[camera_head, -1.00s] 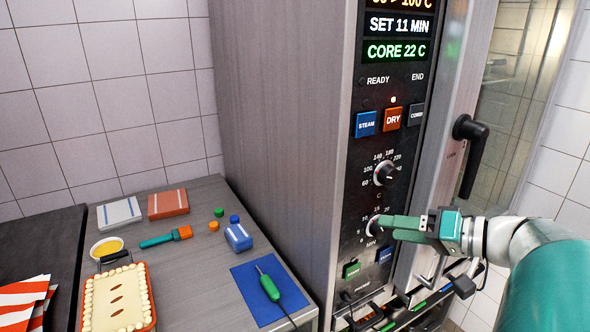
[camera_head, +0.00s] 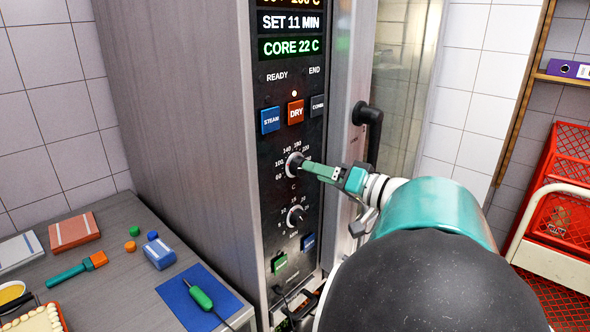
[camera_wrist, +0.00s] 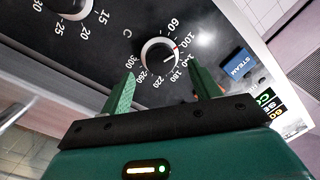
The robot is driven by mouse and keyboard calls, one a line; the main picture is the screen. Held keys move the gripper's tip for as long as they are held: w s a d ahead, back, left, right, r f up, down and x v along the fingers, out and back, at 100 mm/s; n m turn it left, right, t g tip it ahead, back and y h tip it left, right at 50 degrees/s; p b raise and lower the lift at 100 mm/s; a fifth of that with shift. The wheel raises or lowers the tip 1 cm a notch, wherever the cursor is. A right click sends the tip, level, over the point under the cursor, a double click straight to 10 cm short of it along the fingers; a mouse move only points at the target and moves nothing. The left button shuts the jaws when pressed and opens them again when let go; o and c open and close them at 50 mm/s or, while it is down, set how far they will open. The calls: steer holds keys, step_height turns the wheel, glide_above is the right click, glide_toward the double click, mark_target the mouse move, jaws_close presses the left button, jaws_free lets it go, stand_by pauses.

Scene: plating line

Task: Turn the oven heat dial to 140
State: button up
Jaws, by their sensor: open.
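The heat dial (camera_head: 293,163) is the upper round knob on the oven's control panel, with a scale marked in C. In the wrist view the heat dial (camera_wrist: 158,54) shows a red mark pointing near 100, and the 140 label is visible beside it. My gripper (camera_head: 311,170) is at this dial, pointing at the panel. In the wrist view my gripper (camera_wrist: 165,84) is open, its green fingers spread with the dial between and beyond the tips. No contact is visible. The display's top line (camera_head: 291,3) is cut off but reads 100 C at its end.
The minutes dial (camera_head: 296,215) sits just below. STEAM (camera_head: 270,120), DRY (camera_head: 295,112) and COMBI (camera_head: 318,105) buttons are above. The black door handle (camera_head: 370,125) stands out right of the panel, close to my arm. A counter with a blue mat (camera_head: 195,305) is at left.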

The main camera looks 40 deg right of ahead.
mark_target(299, 166)
steer(key=w, duration=0.3)
steer(key=shift+w+a, duration=0.25)
steer(key=shift+a, duration=0.1)
steer(key=shift+c, duration=0.4)
steer(key=c, duration=0.9)
steer(key=shift+m, duration=0.3)
steer(key=shift+a+f+m+t, duration=0.1)
steer(key=shift+m+t, duration=0.4)
steer(key=shift+m, duration=3.5)
